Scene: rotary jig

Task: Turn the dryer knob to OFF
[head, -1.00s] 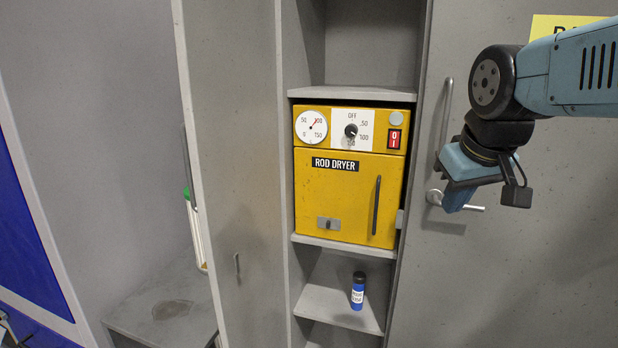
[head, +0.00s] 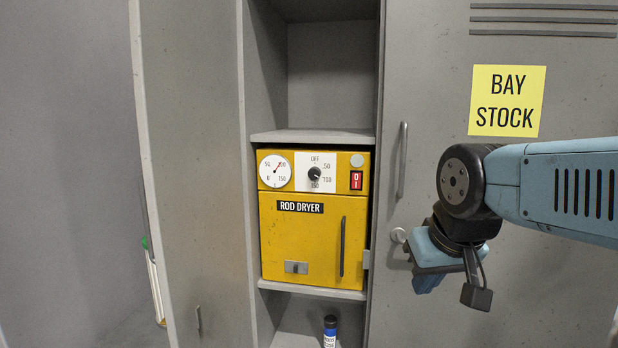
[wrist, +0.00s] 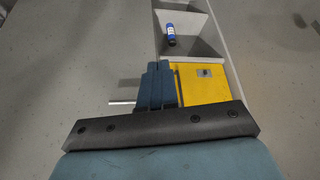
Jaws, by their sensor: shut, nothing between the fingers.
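The yellow rod dryer (head: 300,240) sits on a shelf inside the open locker in the head view. Its black dryer knob (head: 314,174) is on a white dial plate (head: 330,163) marked OFF at the top, with 50, 100 and 150 around it. The knob's pointer looks turned to the lower right, away from OFF; its exact mark is too small to tell. My gripper (head: 427,284) is right of the dryer, lower than the knob and apart from it. In the wrist view my gripper (wrist: 158,85) is shut and empty, with the dryer's lower front (wrist: 203,82) beside it.
A round gauge (head: 275,170) and a red switch (head: 356,180) flank the dial. The dryer door has a vertical handle (head: 341,247). A blue bottle (head: 330,332) stands on the shelf below. The locker door with the yellow BAY STOCK sign (head: 507,101) is behind my arm.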

